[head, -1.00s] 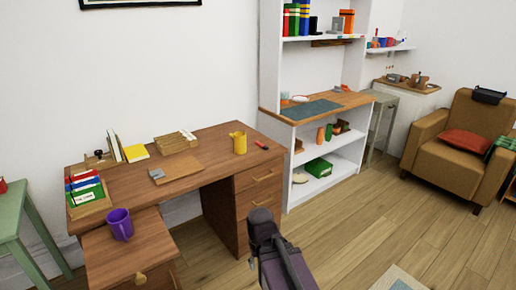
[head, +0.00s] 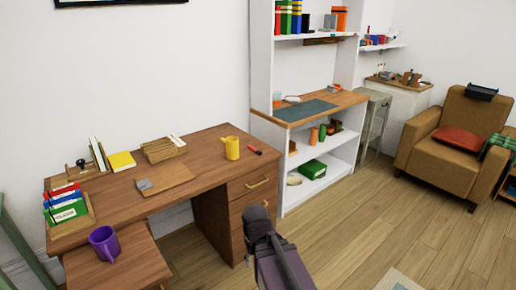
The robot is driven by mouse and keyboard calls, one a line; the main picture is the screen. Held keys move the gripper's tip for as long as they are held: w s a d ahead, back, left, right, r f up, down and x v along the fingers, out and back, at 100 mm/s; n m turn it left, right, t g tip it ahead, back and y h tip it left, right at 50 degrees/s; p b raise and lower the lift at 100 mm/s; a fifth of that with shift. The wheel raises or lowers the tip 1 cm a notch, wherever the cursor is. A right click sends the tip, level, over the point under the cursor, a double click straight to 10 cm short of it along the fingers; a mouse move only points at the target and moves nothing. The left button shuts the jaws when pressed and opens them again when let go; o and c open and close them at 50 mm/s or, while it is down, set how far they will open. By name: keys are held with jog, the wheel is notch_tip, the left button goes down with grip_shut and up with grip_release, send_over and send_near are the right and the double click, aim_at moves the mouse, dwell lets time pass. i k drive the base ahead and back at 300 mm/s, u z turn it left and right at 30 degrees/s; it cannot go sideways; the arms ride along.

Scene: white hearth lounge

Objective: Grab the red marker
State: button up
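A small red marker (head: 255,150) lies on the right end of the wooden desk (head: 210,173), just right of a yellow mug (head: 231,148). Its ends look dark, but it is too small to make out well. My arm rises from the bottom edge of the head view, in front of the desk's drawers. My gripper (head: 257,212) is at its upper end, below the marker in the picture and well apart from it. The fingers are not clear enough to tell whether they are open or shut.
A wooden board (head: 166,180), a notebook (head: 121,161) and a file tray (head: 78,228) are on the desk. A white shelf unit (head: 262,90) stands right of the desk.

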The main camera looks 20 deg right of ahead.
aim_at(250, 147)
jog(key=i, duration=1.25)
jog(key=u, duration=0.05)
